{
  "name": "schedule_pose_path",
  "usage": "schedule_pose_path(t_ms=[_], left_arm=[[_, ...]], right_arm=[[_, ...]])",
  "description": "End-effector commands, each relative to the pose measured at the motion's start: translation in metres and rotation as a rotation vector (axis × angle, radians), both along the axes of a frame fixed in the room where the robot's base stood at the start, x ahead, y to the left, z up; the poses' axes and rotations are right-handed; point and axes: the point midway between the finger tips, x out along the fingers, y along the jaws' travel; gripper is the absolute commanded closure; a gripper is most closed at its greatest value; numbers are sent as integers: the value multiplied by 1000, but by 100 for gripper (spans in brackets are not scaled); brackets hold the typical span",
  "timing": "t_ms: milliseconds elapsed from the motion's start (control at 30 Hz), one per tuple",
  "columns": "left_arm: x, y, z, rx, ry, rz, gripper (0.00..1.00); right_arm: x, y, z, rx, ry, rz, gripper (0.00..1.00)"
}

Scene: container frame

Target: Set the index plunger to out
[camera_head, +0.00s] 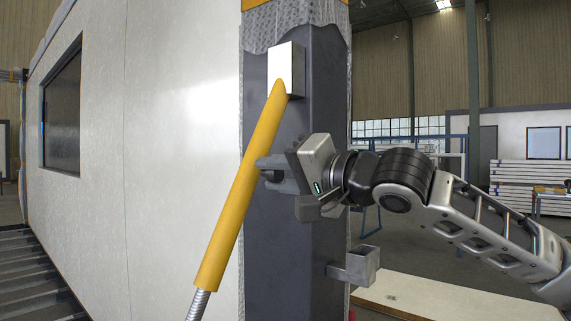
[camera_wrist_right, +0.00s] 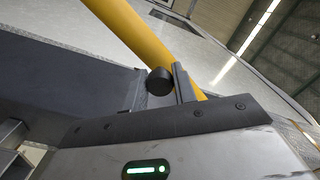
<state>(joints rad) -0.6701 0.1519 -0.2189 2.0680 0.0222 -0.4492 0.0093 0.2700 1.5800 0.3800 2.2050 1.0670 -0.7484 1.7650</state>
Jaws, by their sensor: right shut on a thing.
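The index plunger shows as a round black knob (camera_wrist_right: 159,80) in the right wrist view, between the two fingers of my right gripper (camera_wrist_right: 160,88). In the head view my right gripper (camera_head: 268,170) reaches in from the right across the dark post (camera_head: 285,225), with its fingertips close to the yellow tube. It is shut on the knob. In the head view I cannot make out the knob apart from the fingers, and how far it sticks out cannot be told. My left gripper is not in view.
A yellow tube (camera_head: 240,190) slants down from a pale block (camera_head: 287,72) on the post to a metal spring (camera_head: 198,304). It passes close by my right fingertips. A grey bracket (camera_head: 358,266) juts from the post lower right. A white wall panel (camera_head: 180,150) stands left.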

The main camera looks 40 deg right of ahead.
Motion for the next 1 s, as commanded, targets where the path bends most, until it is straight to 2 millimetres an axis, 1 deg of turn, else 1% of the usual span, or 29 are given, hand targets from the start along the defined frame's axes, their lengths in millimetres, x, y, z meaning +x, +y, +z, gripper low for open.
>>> schedule_pose_path(t_ms=[100,133,167,200,500,633,767,1000], left_arm=[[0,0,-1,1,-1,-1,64],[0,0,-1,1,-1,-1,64],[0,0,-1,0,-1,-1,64],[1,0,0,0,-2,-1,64],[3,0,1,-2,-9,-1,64],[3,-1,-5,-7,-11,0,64],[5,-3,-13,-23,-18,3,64],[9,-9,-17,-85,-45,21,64]], right_arm=[[0,0,1,-1,-5,0,100],[0,0,1,-1,-5,0,70],[0,0,1,-1,-5,0,62],[-1,-1,1,-1,-5,-2,51],[-2,-1,0,-1,-3,-3,51],[-10,-3,-1,5,-9,-3,51],[-32,-5,-4,5,-13,3,51],[-90,-16,-3,0,-12,0,51]])
